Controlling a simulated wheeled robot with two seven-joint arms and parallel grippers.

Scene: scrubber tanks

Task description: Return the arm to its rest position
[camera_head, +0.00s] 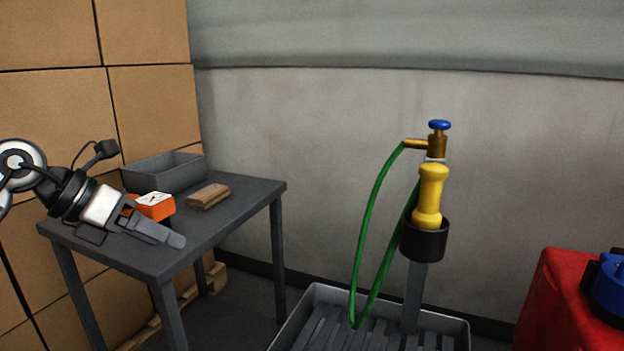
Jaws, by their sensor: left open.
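My left gripper (160,234) comes in from the left and hangs in front of the small grey table (255,196). Its fingers point to the lower right and look empty. The gap between them is hard to see from this side. The gripper partly covers an orange device with a white dial (155,206) on the table; I cannot tell whether they touch. My right gripper is not in view.
On the table are a grey bin (165,173) and a brown block (208,196). A yellow nozzle (430,195) stands in a dark holder (425,241), with a green hose (368,235) and blue-handled tap (438,137) above a grey tray (455,325). A red tank (560,305) is right.

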